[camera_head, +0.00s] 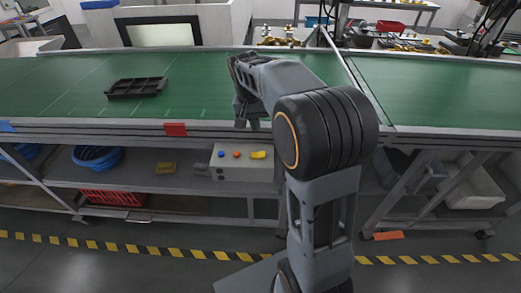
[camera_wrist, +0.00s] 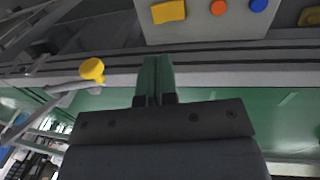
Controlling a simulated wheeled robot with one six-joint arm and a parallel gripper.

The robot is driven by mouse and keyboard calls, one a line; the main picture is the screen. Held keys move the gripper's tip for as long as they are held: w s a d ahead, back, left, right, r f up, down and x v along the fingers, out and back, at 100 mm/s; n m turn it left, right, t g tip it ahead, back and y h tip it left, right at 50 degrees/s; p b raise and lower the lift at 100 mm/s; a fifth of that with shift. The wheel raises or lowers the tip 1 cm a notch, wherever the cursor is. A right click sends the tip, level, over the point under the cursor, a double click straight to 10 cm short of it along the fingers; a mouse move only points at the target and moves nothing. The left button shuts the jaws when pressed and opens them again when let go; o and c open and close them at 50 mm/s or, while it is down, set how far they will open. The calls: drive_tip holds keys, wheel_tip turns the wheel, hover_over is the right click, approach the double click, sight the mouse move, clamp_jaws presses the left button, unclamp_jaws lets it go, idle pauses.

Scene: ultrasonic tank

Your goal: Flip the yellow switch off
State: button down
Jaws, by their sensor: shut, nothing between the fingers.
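The yellow switch (camera_head: 258,155) sits at the right end of the top of a light grey control box (camera_head: 232,175), beside an orange button (camera_head: 236,155) and a blue button (camera_head: 221,153). My gripper (camera_head: 253,124) points down just behind the box, near the conveyor edge. In the wrist view my gripper's green fingertips (camera_wrist: 156,62) are together and empty, apart from the switch.
The green conveyor (camera_head: 210,90) runs across the scene, with a black tray (camera_head: 136,87) on its left part. A red block (camera_head: 175,129) is on the front rail. Blue coils (camera_head: 97,157) and a red basket (camera_head: 112,198) are on shelves below. A yellow round knob (camera_wrist: 92,69) shows in the wrist view.

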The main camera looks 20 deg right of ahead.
sight(262, 154)
drive_tip(key=f, duration=0.3)
drive_tip(key=d+f, duration=0.1)
drive_tip(key=f, duration=0.7)
drive_tip(key=shift+s+d, duration=0.2)
drive_tip(key=shift+s, duration=0.2)
